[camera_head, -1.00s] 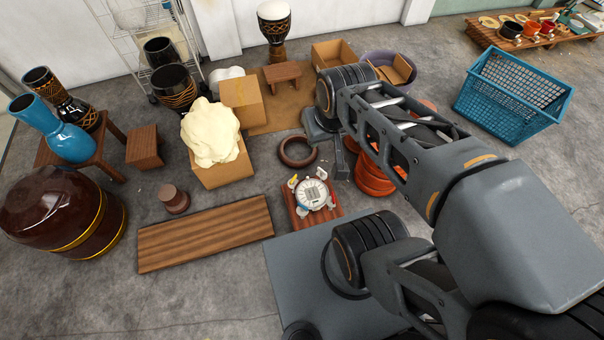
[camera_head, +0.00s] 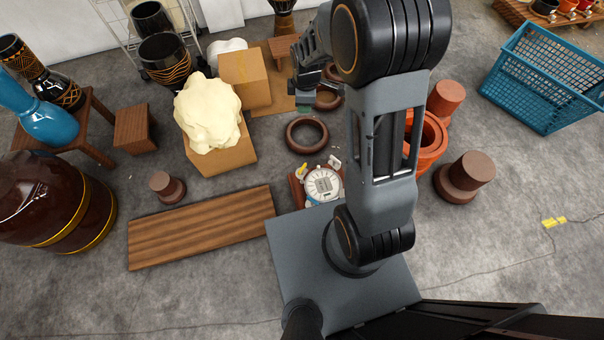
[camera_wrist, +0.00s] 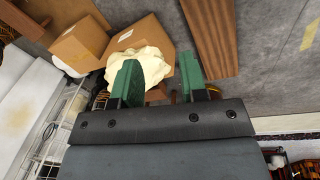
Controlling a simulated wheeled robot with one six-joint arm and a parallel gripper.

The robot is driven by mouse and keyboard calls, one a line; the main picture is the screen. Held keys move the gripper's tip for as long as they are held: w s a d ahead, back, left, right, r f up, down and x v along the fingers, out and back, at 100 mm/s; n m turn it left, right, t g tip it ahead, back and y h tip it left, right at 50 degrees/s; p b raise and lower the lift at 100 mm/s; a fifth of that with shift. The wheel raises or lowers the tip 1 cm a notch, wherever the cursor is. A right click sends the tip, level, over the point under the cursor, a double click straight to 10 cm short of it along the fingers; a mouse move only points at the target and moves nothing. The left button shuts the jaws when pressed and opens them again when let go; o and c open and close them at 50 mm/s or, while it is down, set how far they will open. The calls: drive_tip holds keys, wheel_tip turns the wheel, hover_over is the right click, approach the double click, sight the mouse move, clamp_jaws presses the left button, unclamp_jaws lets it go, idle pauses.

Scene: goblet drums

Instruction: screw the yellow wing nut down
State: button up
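The yellow wing nut (camera_head: 302,170) is at the upper left edge of a small round drum (camera_head: 323,184) with a white head, held on a reddish wooden base. A pale wing nut (camera_head: 334,163) is at the drum's upper right. Something blue shows at its lower rim. My gripper (camera_head: 304,106) is beyond the drum in the head view, above the floor near the dark rings and apart from the nut. In the wrist view my gripper (camera_wrist: 158,80) has its two green fingers spread, with nothing between them. I cannot make out the drum or the yellow nut there.
A cream lump (camera_head: 207,113) rests on a cardboard box, with another box (camera_head: 246,80) behind. A brown ring (camera_head: 307,135) lies beyond the drum. A wooden plank (camera_head: 203,227) lies left. Orange pots (camera_head: 433,135) and a brown pedestal (camera_head: 464,177) stand right of my arm.

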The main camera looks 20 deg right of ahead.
drive_tip(key=w+f+n+g+b, duration=0.1)
drive_tip(key=w+f+n+b, duration=0.2)
drive_tip(key=f, duration=0.9)
drive_tip(key=f+n+b, duration=0.3)
drive_tip(key=f+n, duration=0.1)
drive_tip(key=f, duration=0.7)
drive_tip(key=n+b, duration=0.3)
drive_tip(key=n, duration=0.1)
hover_over(302, 167)
wheel_tip(302, 167, down, 12)
drive_tip(key=shift+g, duration=0.3)
wheel_tip(302, 167, down, 14)
drive_tip(key=b, duration=0.3)
drive_tip(key=shift+s+r+b, duration=0.15)
drive_tip(key=shift+r+b, duration=0.1)
drive_tip(key=shift+b, duration=0.1)
clamp_jaws()
